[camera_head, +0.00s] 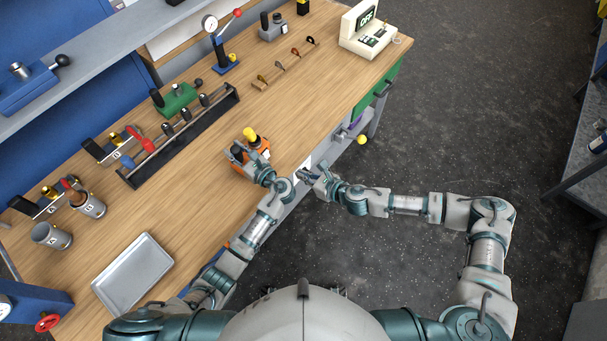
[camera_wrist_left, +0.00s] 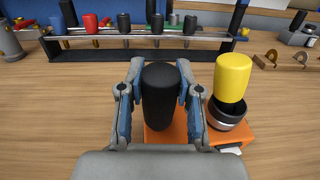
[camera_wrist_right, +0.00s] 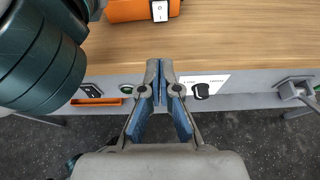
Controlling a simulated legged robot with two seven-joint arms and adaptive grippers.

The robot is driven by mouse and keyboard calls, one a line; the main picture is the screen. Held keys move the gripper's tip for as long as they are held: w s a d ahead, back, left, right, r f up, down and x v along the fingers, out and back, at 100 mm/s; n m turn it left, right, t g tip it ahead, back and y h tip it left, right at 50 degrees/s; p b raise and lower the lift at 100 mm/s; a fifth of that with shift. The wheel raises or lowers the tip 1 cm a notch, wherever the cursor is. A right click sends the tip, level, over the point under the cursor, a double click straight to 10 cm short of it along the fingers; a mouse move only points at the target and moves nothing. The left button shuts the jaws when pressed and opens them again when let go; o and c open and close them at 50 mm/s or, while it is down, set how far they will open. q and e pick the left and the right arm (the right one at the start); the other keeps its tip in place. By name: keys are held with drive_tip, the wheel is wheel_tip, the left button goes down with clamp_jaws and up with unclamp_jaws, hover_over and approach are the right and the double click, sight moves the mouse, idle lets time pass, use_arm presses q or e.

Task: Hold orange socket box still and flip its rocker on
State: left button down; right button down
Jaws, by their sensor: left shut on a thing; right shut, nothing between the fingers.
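The orange socket box (camera_head: 264,147) sits on the wooden bench near its front edge; it also shows in the left wrist view (camera_wrist_left: 178,138). My left gripper (camera_wrist_left: 160,88) is shut on an upright black handle (camera_wrist_left: 158,110) that stands on the box. A yellow cylinder (camera_wrist_left: 233,78) stands in a dark round socket (camera_wrist_left: 229,115) beside it. In the right wrist view the box (camera_wrist_right: 128,10) shows its white rocker (camera_wrist_right: 159,11) on the front side; which way it is tipped I cannot tell. My right gripper (camera_wrist_right: 163,88) is shut and empty, apart from the rocker, in front of the bench edge.
A black knob (camera_wrist_right: 201,91) on a white label and a black switch (camera_wrist_right: 92,91) are on the bench front below the edge. A long dark rack (camera_head: 180,138) lies behind the box. A metal tray (camera_head: 133,273) is at the front left. Bare wood surrounds the box.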

sight(268, 158)
drive_tip(key=shift+w+d+f+n+y, duration=0.3)
drive_tip(key=shift+w+d+f+y, duration=0.1)
drive_tip(key=shift+w+d+f, duration=0.1)
drive_tip(key=shift+a, duration=0.1)
drive_tip(key=x, duration=1.3)
drive_tip(key=shift+w+a+r, duration=0.15)
drive_tip(key=shift+a+r, duration=0.1)
drive_tip(key=shift+a, duration=0.25)
